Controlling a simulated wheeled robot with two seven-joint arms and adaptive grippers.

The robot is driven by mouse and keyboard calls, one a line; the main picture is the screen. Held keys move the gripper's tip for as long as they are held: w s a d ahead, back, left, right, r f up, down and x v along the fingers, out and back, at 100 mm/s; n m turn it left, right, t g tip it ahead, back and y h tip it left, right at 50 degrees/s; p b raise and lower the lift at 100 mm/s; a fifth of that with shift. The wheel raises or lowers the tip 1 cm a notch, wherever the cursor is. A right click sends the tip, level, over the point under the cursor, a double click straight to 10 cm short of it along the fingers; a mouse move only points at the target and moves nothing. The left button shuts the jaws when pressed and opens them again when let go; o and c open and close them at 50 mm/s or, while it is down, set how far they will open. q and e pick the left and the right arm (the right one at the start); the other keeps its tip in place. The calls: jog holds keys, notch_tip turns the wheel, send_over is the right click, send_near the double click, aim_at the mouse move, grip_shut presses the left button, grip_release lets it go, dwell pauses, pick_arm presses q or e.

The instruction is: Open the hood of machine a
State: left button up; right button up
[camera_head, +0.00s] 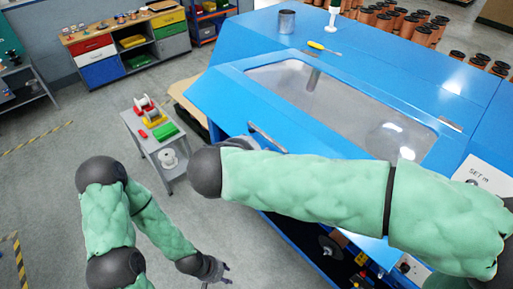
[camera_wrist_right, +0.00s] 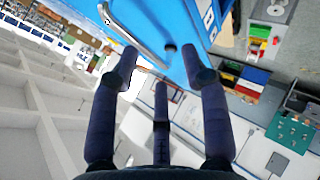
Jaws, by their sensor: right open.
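The blue machine's hood (camera_head: 225,86) has a long clear window (camera_head: 340,105) and looks closed. A metal bar handle (camera_head: 267,137) sits on its front face, partly hidden by my right arm. In the right wrist view the handle (camera_wrist_right: 122,26) shows just beyond the fingertips, toward the upper left. My right gripper (camera_wrist_right: 160,62) is open and empty, its fingers spread and apart from the handle. In the head view my right arm covers most of this gripper. My left gripper (camera_head: 218,272) hangs low over the floor, empty, with its fingers apart.
A grey cart (camera_head: 150,140) with red and green items and a white spool stands left of the machine. A metal cup (camera_head: 287,21) and a yellow screwdriver (camera_head: 323,47) lie on the machine top. Copper spools (camera_head: 420,35) stand behind.

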jog(key=shift+s+r, duration=0.1)
jog(key=shift+r, duration=0.05)
jog(key=shift+c, duration=1.4)
notch_tip(320, 180, up, 4)
jog(key=m+t+h+b, duration=0.35)
jog(key=m+b, duration=0.45)
jog(key=m, duration=2.7)
jog(key=shift+w+a+p+x, duration=0.15)
jog(key=shift+p+x, duration=0.3)
jog(key=shift+x, duration=2.05)
jog(key=shift+w+a+p+x, duration=0.15)
jog(key=shift+p+x, duration=0.3)
jog(key=shift+x, duration=2.05)
